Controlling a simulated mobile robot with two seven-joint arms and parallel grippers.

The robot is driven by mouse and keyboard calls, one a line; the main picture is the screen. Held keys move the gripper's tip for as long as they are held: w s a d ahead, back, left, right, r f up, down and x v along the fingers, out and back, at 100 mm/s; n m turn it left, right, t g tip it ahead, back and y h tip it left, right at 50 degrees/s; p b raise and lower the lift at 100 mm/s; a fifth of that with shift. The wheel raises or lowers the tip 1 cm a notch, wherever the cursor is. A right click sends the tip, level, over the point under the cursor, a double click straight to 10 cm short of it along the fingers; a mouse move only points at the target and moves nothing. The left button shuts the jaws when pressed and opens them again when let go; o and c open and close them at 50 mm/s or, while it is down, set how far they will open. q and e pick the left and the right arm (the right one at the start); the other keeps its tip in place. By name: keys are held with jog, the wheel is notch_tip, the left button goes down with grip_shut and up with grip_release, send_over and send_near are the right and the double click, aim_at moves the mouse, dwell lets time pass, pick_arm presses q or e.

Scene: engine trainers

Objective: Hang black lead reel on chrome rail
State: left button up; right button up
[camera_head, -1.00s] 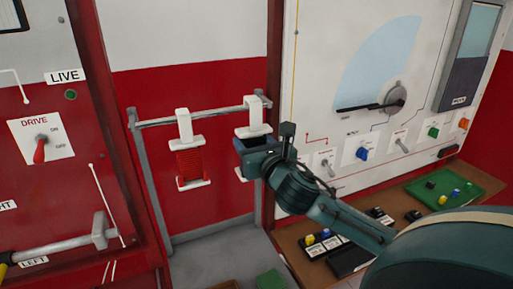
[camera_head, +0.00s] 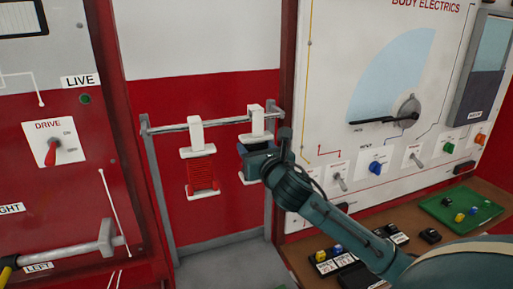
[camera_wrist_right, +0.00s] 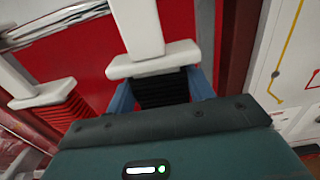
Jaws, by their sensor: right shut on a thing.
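The chrome rail (camera_head: 220,121) runs across the red wall panel between two grey posts. The black lead reel, a black winding (camera_wrist_right: 162,88) between white flanges with a white hanger (camera_head: 257,120), is at the rail's right end. My right gripper (camera_head: 252,160) is shut on it, with blue fingers on both sides of the winding in the right wrist view. The hanger's top overlaps the rail in the head view; I cannot tell whether it rests on it. Most of the winding is hidden by the gripper in the head view. My left gripper is not in view.
A red lead reel (camera_head: 202,174) hangs on the rail just left of the black one. A white body electrics panel (camera_head: 340,60) with knobs stands right, above a brown bench (camera_head: 300,258) with a green tray (camera_head: 437,212). A red drive panel (camera_head: 100,170) stands left.

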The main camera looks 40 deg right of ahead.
jog(key=shift+f, duration=0.2)
jog(key=o, duration=1.1)
jog(key=shift+o, duration=0.2)
jog(key=b+v, duration=0.2)
jog(key=v, duration=1.1)
jog(key=s+a+f+m+g+y+p, duration=0.1)
jog(key=a+f+m+g+y, duration=0.15)
jog(key=f+m, duration=0.6)
jog(key=s+a+f+m+g+y, duration=0.2)
jog(key=a+f+m, duration=0.25)
jog(key=f, duration=0.75)
jog(key=s+a+f+m+g+y, duration=0.2)
jog(key=s+a+f+m, duration=0.8)
jog(key=m, duration=0.7)
notch_tip(320, 180, down, 4)
jog(key=a+y, duration=0.1)
jog(key=a, duration=0.1)
jog(key=shift+s+a+p, duration=0.25)
jog(key=shift+p, duration=0.05)
